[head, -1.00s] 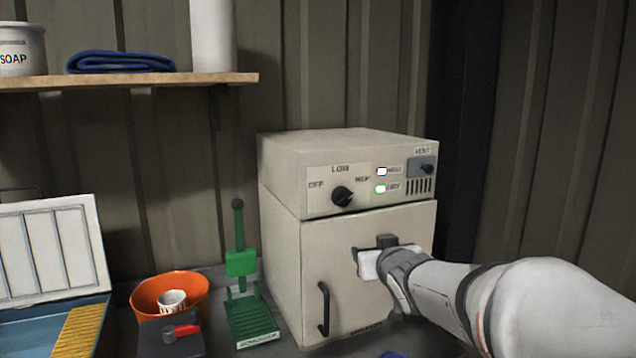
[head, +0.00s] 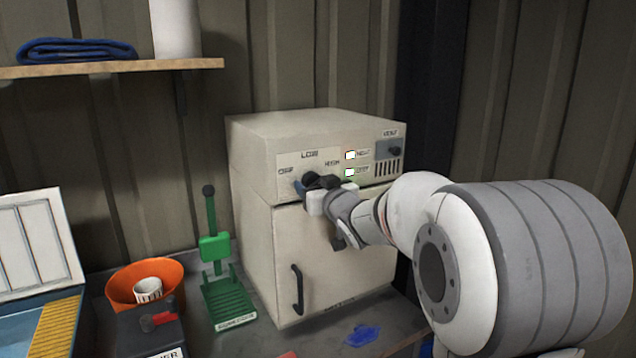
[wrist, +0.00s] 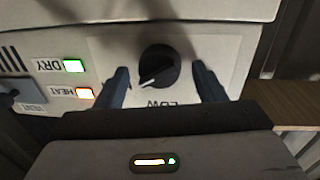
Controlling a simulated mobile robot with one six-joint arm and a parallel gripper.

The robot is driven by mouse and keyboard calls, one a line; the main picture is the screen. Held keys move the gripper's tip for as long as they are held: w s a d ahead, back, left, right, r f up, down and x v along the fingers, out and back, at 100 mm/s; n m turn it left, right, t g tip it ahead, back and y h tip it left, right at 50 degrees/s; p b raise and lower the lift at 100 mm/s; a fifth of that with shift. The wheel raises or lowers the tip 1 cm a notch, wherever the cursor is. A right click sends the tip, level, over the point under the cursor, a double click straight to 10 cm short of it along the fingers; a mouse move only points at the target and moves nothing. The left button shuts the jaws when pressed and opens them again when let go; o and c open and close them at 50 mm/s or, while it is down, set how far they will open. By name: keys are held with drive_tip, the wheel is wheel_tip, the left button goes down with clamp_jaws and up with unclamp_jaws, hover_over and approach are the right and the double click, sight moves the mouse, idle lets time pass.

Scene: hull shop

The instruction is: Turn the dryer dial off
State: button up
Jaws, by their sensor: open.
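The dryer (head: 330,245) is a cream box with a control panel above a shut door. Its round black dial (wrist: 158,66) shows in the wrist view, which is upside down to the panel. The dial's white pointer aims between LOW and HIGH, off the OFF mark. In the head view my gripper (head: 316,186) is at the dial and hides most of it. In the wrist view my gripper (wrist: 160,72) is open, one finger on either side of the dial; I cannot tell whether they touch it. The HEAT light (wrist: 85,93) glows orange and the DRY light (wrist: 74,66) green.
A shelf (head: 110,67) is above.

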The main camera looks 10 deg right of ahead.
drive_tip(key=shift+d, duration=0.15)
drive_tip(key=c, duration=0.9)
drive_tip(key=shift+c, duration=0.2)
